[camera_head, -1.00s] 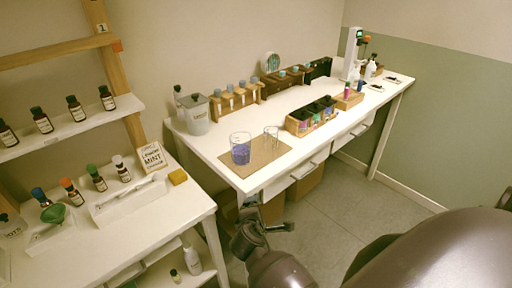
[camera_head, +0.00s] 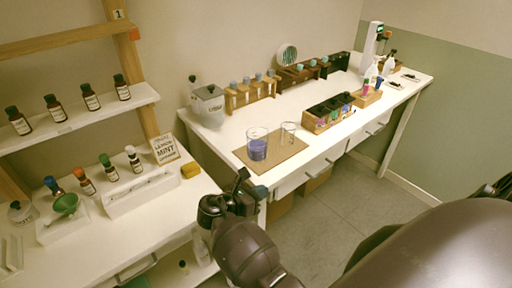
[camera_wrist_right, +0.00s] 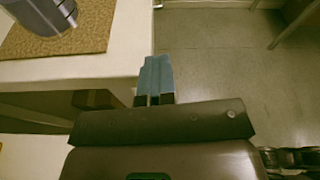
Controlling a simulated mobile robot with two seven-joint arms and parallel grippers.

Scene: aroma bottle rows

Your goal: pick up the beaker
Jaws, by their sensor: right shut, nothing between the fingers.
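The beaker (camera_head: 257,148) is a clear glass with blue-purple liquid in it. It stands upright on a brown mat (camera_head: 286,158) near the front left of the white bench. Beside it on the mat is a smaller, empty clear glass (camera_head: 288,134). My right gripper (camera_head: 243,178) is shut and empty, in front of the bench's near left corner, apart from the beaker. In the right wrist view its fingers (camera_wrist_right: 157,78) are together beside the bench edge, and part of the beaker (camera_wrist_right: 45,15) shows at the top left, cut off. My left gripper is not in view.
Behind the mat stand a grey canister (camera_head: 208,106) and a wooden rack (camera_head: 250,93) of tubes. A box of colored bottles (camera_head: 328,114) is to the right. The left table holds a sign (camera_head: 164,149), a yellow block (camera_head: 191,171) and several bottles.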

